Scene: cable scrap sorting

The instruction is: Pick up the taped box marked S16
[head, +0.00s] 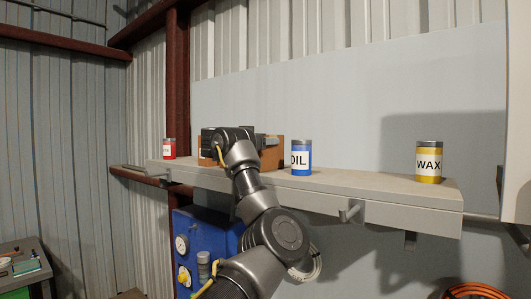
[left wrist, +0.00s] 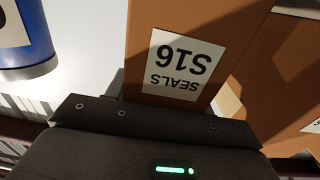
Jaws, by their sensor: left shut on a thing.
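The S16 box is a brown box (left wrist: 200,18) with a white label reading "SEALS S16", upside down in the left wrist view. My left gripper (head: 262,140) is at the brown boxes on the shelf in the head view, shut on the S16 box. The label faces the wrist camera, and the fingertips are mostly hidden. In the head view my gripper and wrist cover much of the brown boxes (head: 273,158), so the S16 label does not show there. My right gripper is in neither view.
A grey shelf (head: 390,193) runs along the wall. A blue OIL can (head: 301,160) stands just right of the boxes, a yellow WAX can (head: 429,165) farther right, a red can (head: 169,150) at the left. Another brown box (left wrist: 285,75) is close beside the S16 box.

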